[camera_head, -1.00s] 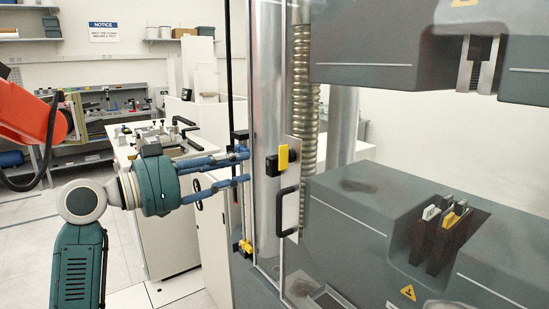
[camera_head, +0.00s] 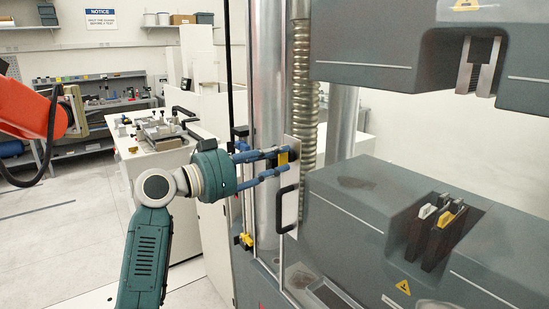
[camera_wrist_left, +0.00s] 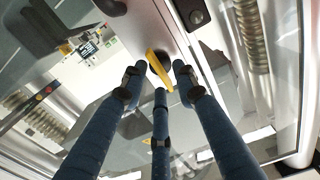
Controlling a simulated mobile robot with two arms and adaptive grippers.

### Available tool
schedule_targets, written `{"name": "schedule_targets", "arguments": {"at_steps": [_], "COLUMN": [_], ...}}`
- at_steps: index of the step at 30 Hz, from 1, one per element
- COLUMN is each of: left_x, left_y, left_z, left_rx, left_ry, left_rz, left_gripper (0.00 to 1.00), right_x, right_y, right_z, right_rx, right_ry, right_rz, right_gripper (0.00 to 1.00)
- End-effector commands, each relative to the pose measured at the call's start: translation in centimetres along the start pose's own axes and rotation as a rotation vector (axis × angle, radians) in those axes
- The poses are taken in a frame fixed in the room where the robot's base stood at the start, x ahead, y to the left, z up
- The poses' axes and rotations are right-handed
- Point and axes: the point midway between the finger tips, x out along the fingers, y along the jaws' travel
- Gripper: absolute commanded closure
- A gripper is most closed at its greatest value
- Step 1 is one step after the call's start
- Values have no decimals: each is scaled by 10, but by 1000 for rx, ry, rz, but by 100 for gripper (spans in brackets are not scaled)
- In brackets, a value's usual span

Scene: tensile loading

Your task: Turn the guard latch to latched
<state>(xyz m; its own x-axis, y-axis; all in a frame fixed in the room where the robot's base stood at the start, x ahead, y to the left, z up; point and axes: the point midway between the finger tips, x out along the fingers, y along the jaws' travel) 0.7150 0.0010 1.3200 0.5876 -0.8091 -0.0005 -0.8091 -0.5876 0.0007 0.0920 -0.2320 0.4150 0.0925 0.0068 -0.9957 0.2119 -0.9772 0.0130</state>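The guard latch has a yellow handle (camera_head: 283,158) on a pale plate on the clear guard door of the testing machine. In the head view the handle looks upright and is partly hidden by my fingers. My left gripper (camera_head: 286,161) reaches it from the left, with fingertips above and below its middle. In the left wrist view the yellow handle (camera_wrist_left: 159,66) lies between the spread fingertips of the gripper (camera_wrist_left: 158,80). A gap shows on its left side; whether any finger touches it I cannot tell. My right gripper is not in view.
A black door handle (camera_head: 286,210) sits just below the latch. The machine's lower grip block (camera_head: 350,205) and upper crosshead (camera_head: 365,45) stand to the right. An orange arm-like part (camera_head: 30,110) is at the left edge. A white cabinet (camera_head: 160,190) stands behind my arm.

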Motion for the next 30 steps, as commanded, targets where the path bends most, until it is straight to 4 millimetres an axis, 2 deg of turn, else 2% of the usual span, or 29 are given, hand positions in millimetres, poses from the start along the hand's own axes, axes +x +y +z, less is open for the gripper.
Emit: {"name": "schedule_targets", "arguments": {"at_steps": [1,4,5,17,23,30], "left_x": [0,0,0,0,0,-1], "left_y": [0,0,0,-1,-1,-3], "left_z": [0,0,0,0,-2,-3], "left_rx": [0,0,0,-39,-146,-354], "left_ry": [0,0,0,-1,0,-1], "left_rz": [0,0,0,0,0,-1], "left_gripper": [79,99,100,100,100,100], "right_x": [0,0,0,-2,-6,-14], "right_y": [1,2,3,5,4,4], "right_z": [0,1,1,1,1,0], "right_rx": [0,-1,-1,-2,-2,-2], "right_ry": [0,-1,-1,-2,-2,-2], "right_rz": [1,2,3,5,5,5], "right_gripper": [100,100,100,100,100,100]}}
